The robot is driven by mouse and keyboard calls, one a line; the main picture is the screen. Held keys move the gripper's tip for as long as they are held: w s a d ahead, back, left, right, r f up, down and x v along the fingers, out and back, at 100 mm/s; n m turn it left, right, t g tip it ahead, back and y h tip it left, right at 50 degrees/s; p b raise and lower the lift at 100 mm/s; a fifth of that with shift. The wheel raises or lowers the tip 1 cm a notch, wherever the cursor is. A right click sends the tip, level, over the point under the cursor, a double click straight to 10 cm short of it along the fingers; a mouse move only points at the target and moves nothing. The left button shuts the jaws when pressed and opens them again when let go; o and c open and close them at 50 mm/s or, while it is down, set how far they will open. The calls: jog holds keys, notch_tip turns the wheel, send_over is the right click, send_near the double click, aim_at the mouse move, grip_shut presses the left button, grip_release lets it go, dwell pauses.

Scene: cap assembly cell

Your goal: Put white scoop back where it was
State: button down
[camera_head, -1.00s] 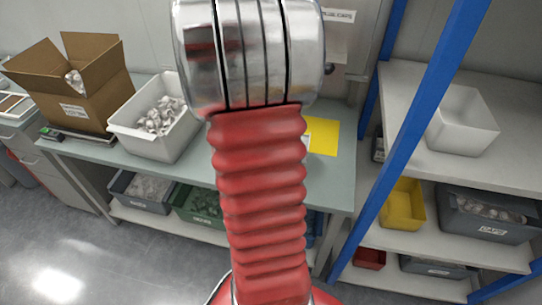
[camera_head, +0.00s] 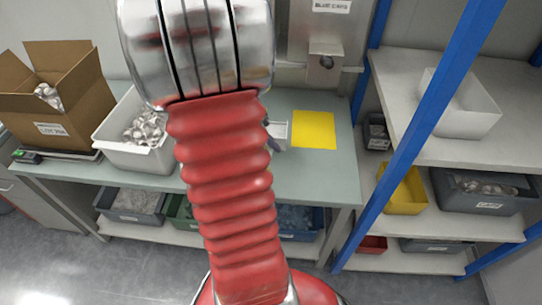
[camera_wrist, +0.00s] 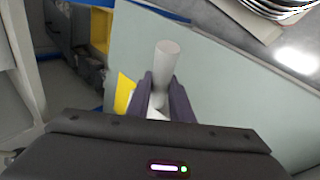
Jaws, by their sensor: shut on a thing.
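In the wrist view, my gripper (camera_wrist: 163,98) is shut on the white scoop (camera_wrist: 166,62). A pale cylindrical part of the scoop sticks out past the two dark fingers, above the grey-green bench. The rest of it is partly hidden between the fingers and behind the gripper body. In the head view, my red arm hides most of the gripper. A small white shape with a dark piece beside it shows just right of the arm, and I cannot tell if it is the scoop. A yellow mat (camera_head: 313,130) lies on the bench (camera_head: 320,180) near its right end.
A white bin of shiny parts (camera_head: 138,133) and an open cardboard box (camera_head: 55,100) stand on the left of the bench. A blue post (camera_head: 420,120) rises at the right, before shelves with a white bin (camera_head: 466,110) and a yellow bin (camera_head: 403,192). Bench around the mat is clear.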

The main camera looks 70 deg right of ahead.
jog(key=shift+s+f, duration=0.15)
jog(key=shift+f, duration=2.95)
jog(key=shift+f, duration=1.85)
jog(key=c, duration=1.6)
grip_release()
jog(key=shift+f, duration=0.1)
